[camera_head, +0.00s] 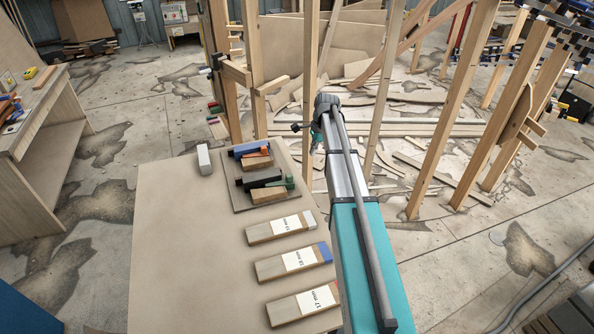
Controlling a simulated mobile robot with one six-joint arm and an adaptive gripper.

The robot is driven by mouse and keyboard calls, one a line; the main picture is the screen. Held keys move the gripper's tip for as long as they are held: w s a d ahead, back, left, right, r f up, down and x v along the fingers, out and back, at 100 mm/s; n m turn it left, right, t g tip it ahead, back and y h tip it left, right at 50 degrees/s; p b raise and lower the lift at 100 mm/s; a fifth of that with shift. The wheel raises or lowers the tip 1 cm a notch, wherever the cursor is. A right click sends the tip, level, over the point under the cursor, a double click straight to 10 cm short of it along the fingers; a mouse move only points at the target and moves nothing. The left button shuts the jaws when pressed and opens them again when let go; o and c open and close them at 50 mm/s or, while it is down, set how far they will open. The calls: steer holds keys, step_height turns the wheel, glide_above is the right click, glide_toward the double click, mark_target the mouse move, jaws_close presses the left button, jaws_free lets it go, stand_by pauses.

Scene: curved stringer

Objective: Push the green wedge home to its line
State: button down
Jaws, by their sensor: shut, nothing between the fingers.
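A small green piece (289,182), which looks like the green wedge, sits at the right end of a dark block (262,179) on the grey-brown board (243,204). Its line is too small to make out. A wooden block (268,195) lies just in front of it. My teal and silver arm reaches forward along the right of the table, past the board. Its dark joint (327,103) is beyond the board's far edge. Nothing of mine visibly touches the green piece.
Three labelled wooden blocks lie in front, including one blue-ended (293,262). The table's left part (180,250) is clear. Wooden posts (447,110) stand beyond.

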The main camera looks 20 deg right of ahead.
mark_target(290, 174)
steer(key=shift+d+f, duration=0.1)
stand_by(0.5)
steer(key=b+x, duration=1)
steer(key=shift+a, duration=0.35)
steer(key=a, duration=0.2)
steer(key=shift+a+r, duration=0.2)
steer(key=shift+a, duration=0.55)
steer(key=shift+a, duration=0.1)
steer(key=shift+w+a, duration=0.25)
steer(key=shift+a, duration=1.1)
steer(key=shift+d, duration=0.1)
